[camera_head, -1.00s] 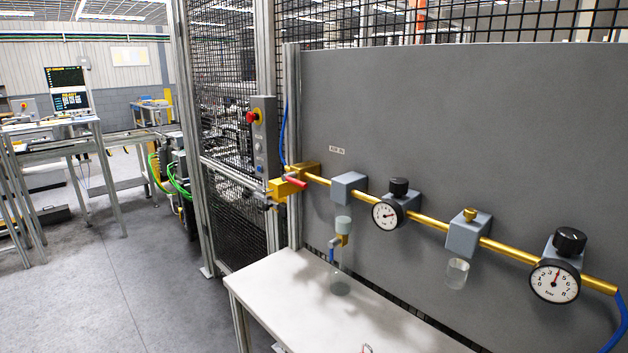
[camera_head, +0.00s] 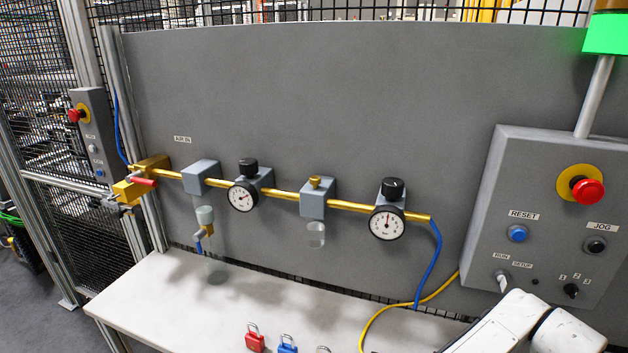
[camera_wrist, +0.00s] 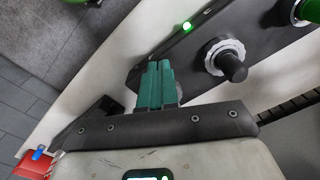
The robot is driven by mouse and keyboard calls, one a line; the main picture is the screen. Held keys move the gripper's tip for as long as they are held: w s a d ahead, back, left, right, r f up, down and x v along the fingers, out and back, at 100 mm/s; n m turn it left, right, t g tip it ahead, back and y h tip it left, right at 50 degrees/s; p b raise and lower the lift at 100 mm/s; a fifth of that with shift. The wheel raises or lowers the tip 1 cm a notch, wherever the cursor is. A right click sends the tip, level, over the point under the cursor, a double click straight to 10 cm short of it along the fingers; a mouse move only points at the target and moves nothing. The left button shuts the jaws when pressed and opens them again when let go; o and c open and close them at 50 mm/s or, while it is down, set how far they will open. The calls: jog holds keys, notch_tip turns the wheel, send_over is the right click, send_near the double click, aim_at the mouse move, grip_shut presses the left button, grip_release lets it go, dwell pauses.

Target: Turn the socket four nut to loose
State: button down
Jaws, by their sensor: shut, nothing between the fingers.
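In the wrist view my gripper (camera_wrist: 155,86) has its two teal fingers together, with no gap seen between them. The fingers point at a dark panel (camera_wrist: 265,48). A pale round part shows partly behind the fingers, too hidden to name. To the right of the fingers, a black socket (camera_wrist: 233,68) with a pale ribbed nut (camera_wrist: 217,52) around its base stands on the panel, apart from the fingers. No socket numbers are readable, so I cannot tell which is socket four. My gripper does not show in the head view.
A lit green lamp (camera_wrist: 208,25) and a green part (camera_wrist: 305,11) are on the dark panel. In the head view, a white bench (camera_head: 190,300) carries red (camera_head: 255,339) and blue padlocks (camera_head: 287,344). A control box (camera_head: 545,210) stands at right, above my white arm.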

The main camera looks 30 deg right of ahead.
jog(key=shift+r+p, duration=0.45)
jog(key=shift+r, duration=2.2)
